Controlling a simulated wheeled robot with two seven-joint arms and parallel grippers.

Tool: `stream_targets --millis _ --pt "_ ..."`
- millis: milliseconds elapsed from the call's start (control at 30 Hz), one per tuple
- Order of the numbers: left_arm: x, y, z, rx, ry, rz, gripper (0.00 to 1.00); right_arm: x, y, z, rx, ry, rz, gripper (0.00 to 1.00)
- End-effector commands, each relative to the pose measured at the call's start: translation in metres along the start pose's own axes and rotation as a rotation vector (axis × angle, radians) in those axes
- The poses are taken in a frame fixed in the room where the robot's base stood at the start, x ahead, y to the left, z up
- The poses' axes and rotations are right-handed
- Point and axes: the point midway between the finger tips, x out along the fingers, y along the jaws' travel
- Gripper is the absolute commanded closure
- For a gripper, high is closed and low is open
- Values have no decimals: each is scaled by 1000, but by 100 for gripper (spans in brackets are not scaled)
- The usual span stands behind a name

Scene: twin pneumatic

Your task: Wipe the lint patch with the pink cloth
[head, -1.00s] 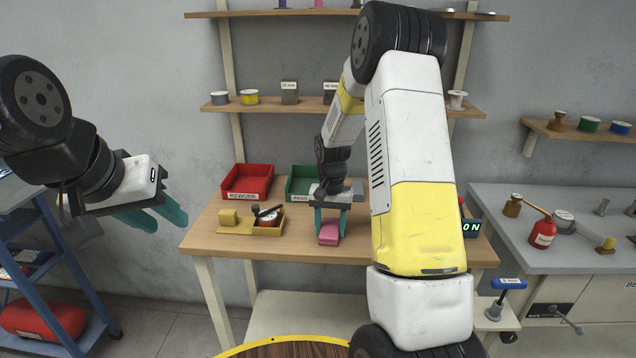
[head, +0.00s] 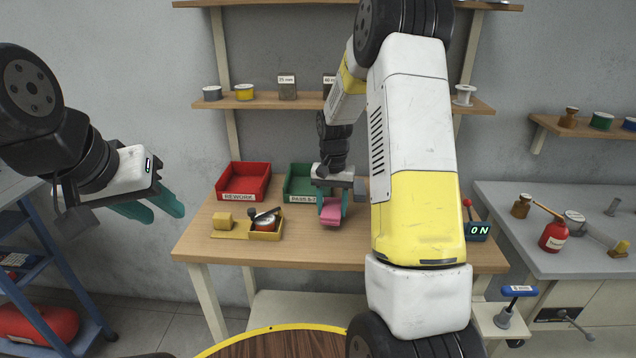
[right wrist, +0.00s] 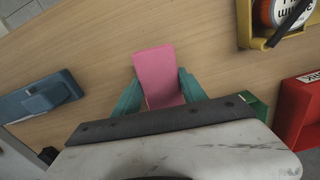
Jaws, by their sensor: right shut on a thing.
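The pink cloth (head: 331,212) is a folded pink block between the teal fingers of my right gripper (head: 333,205), just over the wooden bench. The right wrist view shows the pink cloth (right wrist: 157,76) with a teal finger of my right gripper (right wrist: 158,95) on each side. I cannot tell whether the cloth touches the bench. My left gripper (head: 158,208) is at the left, away from the bench, with its teal fingers apart and nothing between them. I cannot make out the lint patch in either view.
A red REWORK bin (head: 243,184) and a green PASS bin (head: 300,183) stand at the bench's back. A yellow tray (head: 262,236) holds a round part left of the cloth. The bench's (head: 300,258) front strip is clear.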

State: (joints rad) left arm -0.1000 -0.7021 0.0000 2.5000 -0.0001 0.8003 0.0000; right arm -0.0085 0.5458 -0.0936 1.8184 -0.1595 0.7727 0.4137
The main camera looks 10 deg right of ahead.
Motion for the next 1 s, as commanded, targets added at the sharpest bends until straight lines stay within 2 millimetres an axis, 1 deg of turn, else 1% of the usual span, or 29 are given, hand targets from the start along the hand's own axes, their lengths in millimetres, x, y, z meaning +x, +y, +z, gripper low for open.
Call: stream_targets --millis 533,667,1000 --pt "0 0 0 0 -2 0 64 -48 8 3 0 1 -1 89" --pt "0 0 0 0 -2 0 64 -53 9 4 0 -1 0 89" --pt "0 0 0 0 -2 0 64 -53 9 4 0 -1 0 89"
